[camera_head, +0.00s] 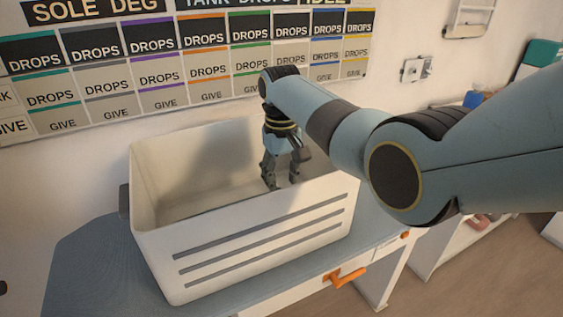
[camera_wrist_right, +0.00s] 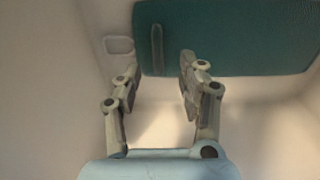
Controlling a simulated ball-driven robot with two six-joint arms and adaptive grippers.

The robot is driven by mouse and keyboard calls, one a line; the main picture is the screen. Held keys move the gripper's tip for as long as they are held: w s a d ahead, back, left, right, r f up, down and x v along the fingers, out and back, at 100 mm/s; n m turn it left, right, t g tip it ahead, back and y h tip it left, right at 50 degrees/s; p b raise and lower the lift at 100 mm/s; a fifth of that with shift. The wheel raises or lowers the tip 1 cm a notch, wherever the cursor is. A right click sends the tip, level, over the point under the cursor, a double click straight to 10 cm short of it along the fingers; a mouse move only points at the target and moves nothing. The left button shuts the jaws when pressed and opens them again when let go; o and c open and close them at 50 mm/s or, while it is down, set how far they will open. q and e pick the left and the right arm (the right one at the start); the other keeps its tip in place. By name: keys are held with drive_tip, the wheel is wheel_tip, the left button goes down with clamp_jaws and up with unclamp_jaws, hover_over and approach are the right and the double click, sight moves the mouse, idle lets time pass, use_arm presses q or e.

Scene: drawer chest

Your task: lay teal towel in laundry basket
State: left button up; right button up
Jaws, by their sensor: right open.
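The white laundry basket (camera_head: 160,245) stands on a blue-grey top, with slots in its front wall. My right gripper (camera_head: 281,186) points down inside the basket, toward its right end. In the right wrist view, the teal towel (camera_wrist_right: 235,38) lies flat inside the pale basket walls, beyond the fingertips. My right gripper (camera_wrist_right: 160,70) is open there, with nothing between its fingers. The towel looks apart from the fingers, though the exact gap is hard to tell. In the head view the front wall hides most of the basket floor. My left gripper is not in view.
The blue-grey top (camera_head: 85,270) has free room left of the basket. An orange handle (camera_head: 345,277) sticks out below the top's front edge. A wall board with DROPS and GIVE labels (camera_head: 190,60) hangs behind. Lower shelving stands at the right.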

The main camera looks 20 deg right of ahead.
wheel_tip(320, 180, up, 11)
drive_tip(key=shift+r, duration=0.2)
idle(0.5)
